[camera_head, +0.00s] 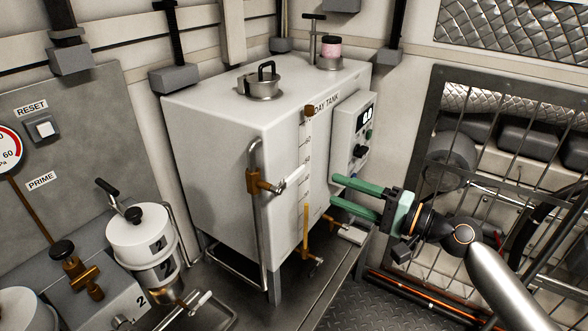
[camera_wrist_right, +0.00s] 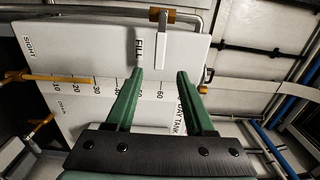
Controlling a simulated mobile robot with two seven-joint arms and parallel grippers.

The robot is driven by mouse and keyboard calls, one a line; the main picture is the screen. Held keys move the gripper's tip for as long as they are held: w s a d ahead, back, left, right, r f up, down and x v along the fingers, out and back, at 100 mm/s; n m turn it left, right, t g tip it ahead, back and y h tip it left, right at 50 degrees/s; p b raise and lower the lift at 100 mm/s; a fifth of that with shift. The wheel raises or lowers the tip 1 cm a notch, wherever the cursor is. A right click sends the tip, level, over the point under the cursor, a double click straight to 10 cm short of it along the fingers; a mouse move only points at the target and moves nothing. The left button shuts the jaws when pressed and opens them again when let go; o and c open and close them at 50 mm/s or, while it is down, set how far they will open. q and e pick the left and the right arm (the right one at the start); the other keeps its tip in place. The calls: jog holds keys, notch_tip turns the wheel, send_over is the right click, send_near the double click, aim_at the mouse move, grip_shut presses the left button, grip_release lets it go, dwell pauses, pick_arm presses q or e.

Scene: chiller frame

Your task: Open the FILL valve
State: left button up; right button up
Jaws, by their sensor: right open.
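The FILL valve has a brass body (camera_head: 257,183) on a grey vertical pipe at the front of the white day tank (camera_head: 215,125). Its white lever (camera_head: 291,178) sticks out to the right and slightly up. In the right wrist view the lever (camera_wrist_right: 162,26) lies beside the FILL label (camera_wrist_right: 138,50), below the brass body (camera_wrist_right: 160,14). My right gripper (camera_head: 333,189) is open and empty, its green fingers pointing left towards the lever and apart from it. In the wrist view the lever lies beyond the gap between the fingertips (camera_wrist_right: 160,74). My left gripper is out of view.
A sight tube (camera_head: 306,223) with brass fittings stands on the tank front, right of the pipe. A control box (camera_head: 352,135) sits above my right fingers. A white canister (camera_head: 140,238) stands at left. A barred cage (camera_head: 480,180) is behind my right arm.

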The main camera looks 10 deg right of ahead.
aim_at(298, 175)
jog(key=p+x, duration=0.1)
jog(key=x, duration=1)
jog(key=shift+p, duration=0.3)
grip_shut()
dwell(0.9)
